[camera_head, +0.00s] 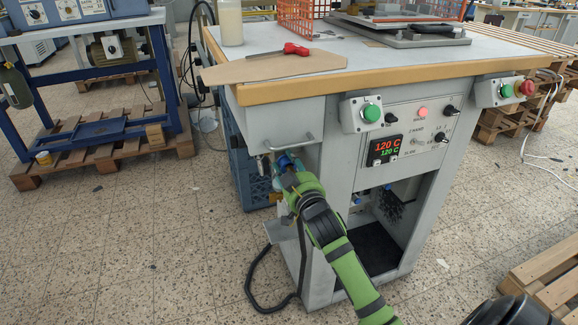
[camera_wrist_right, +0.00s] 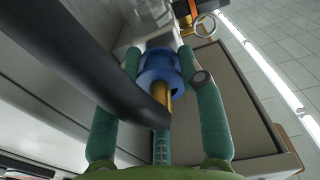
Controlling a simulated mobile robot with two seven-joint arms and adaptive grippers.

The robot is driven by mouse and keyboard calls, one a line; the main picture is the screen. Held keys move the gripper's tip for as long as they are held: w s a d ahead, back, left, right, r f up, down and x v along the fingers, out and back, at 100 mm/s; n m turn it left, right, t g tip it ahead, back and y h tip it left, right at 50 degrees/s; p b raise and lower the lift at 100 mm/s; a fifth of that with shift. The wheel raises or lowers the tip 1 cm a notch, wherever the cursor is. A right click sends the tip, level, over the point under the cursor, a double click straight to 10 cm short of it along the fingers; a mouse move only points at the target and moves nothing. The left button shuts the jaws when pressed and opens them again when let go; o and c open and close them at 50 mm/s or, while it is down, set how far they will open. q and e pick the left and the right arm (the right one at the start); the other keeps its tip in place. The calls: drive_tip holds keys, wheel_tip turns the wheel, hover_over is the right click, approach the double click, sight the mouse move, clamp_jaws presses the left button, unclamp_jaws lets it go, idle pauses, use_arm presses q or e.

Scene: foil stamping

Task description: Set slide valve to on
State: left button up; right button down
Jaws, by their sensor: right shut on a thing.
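The slide valve shows as a blue collar (camera_head: 287,159) on the left side of the machine, below the table's front left corner. In the right wrist view the blue collar (camera_wrist_right: 160,70) sits around a brass-coloured stem (camera_wrist_right: 160,105). My right gripper (camera_head: 285,168) is at the valve, with its green fingers (camera_wrist_right: 160,54) on both sides of the collar, shut on it. The fingers hide part of the valve in the head view, and I cannot tell its slide position.
A metal handle (camera_head: 289,143) is just above the valve. A black hose (camera_head: 254,285) hangs below it, and a dark bar (camera_wrist_right: 90,60) crosses the wrist view close to the fingers. The control panel (camera_head: 408,125) is to the right.

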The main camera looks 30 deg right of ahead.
drive_tip(key=c, duration=0.9)
unclamp_jaws()
drive_tip(key=shift+w+r, duration=0.1)
drive_tip(key=shift+r, duration=0.1)
drive_tip(key=shift+c, duration=0.2)
drive_tip(key=shift+w+f, duration=0.15)
drive_tip(key=shift+f, duration=0.05)
drive_tip(key=v, duration=1.2)
